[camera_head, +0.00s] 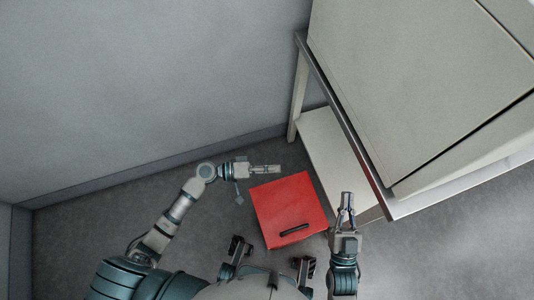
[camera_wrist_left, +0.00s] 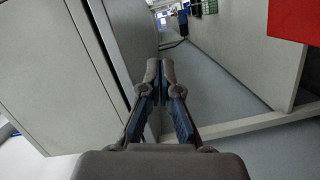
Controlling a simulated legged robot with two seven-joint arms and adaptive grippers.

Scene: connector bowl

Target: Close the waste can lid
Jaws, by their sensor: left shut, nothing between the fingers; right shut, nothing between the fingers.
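The waste can (camera_head: 287,203) is a red box on the floor between my two arms, with a black slot or handle (camera_head: 294,230) near its front edge. I see its red top side from above; I cannot tell how far the lid is open. My left gripper (camera_head: 278,168) is shut and empty, pointing right just beyond the can's far left edge. It also shows shut in the left wrist view (camera_wrist_left: 160,72), with a red surface (camera_wrist_left: 294,18) at the upper right, apart from the fingers. My right gripper (camera_head: 347,196) is shut and empty, to the right of the can.
A pale cabinet or table with a metal edge (camera_head: 345,120) stands at the right, with a lower shelf (camera_head: 335,150) behind the can. A grey wall (camera_head: 140,90) runs along the left and back. Grey floor (camera_head: 90,230) is clear at the left.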

